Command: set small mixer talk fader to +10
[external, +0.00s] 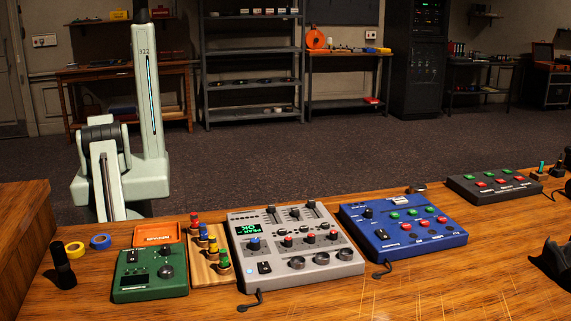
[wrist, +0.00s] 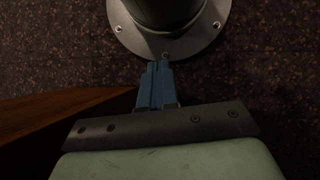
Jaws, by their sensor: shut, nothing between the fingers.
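The grey mixer (external: 295,247) lies on the wooden desk in the external view. It has a small green-lit screen, knobs and, along its far edge, a few short faders (external: 294,213) with dark caps. Their labels are too small to read, so I cannot tell which is the talk fader or its setting. My gripper (wrist: 157,82) shows in the wrist view, its blue fingers shut and empty above the dark floor. It is out of frame in the external view, and no mixer shows in the wrist view.
A green box (external: 150,275), an orange tray (external: 158,233) and a wooden block with coloured pegs (external: 211,268) stand left of the mixer. A blue panel (external: 402,227) stands close on its right, a dark button box (external: 495,188) farther right.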

